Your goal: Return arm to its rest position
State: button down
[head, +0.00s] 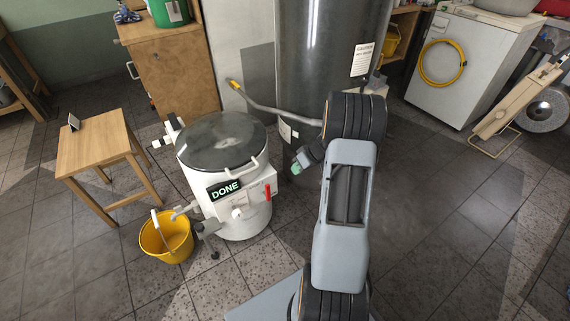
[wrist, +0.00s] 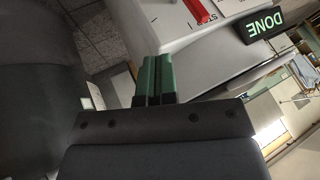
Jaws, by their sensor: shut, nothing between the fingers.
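My arm stands raised at the centre right of the head view. My gripper (head: 297,167) is at its left end, to the right of the white machine and apart from it. In the wrist view my gripper (wrist: 152,78) shows two green fingertips close together, shut with nothing between them. The white round machine (head: 240,214) has a dark lid, a lit DONE sign (head: 224,190) and a red lever (head: 267,190). The DONE sign also shows in the wrist view (wrist: 263,24), with the red lever (wrist: 197,10) beside it.
A yellow bucket (head: 166,237) stands on the floor under the machine's spout. A wooden stool (head: 95,146) is at the left. A large grey cylinder (head: 300,50) stands behind my arm. A white appliance (head: 450,90) with a yellow hose is at the right. The tiled floor at lower right is clear.

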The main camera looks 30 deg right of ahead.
jog(key=shift+s+d+r, duration=0.15)
jog(key=shift+r, duration=0.1)
jog(key=s+a+r+g+h+p, duration=0.1)
jog(key=a+r+p, duration=0.35)
jog(key=r, duration=0.45)
jog(key=s+a+r+p, duration=0.1)
jog(key=a+r+p, duration=0.3)
jog(key=r, duration=0.5)
jog(key=s+a+r+h+p, duration=0.1)
jog(key=s+a+r+p, duration=0.3)
jog(key=r+p, duration=0.3)
jog(key=s+a+r+m+h+p, duration=0.1)
jog(key=s+a+r+p, duration=0.3)
jog(key=r, duration=1)
jog(key=s+a+r+h+p, duration=0.2)
jog(key=s+a+r+p, duration=0.2)
jog(key=s+r+p, duration=0.3)
notch_tip(320, 180, up, 3)
jog(key=p, duration=0.4)
jog(key=shift+s+r+m, duration=0.2)
jog(key=shift+m, duration=0.2)
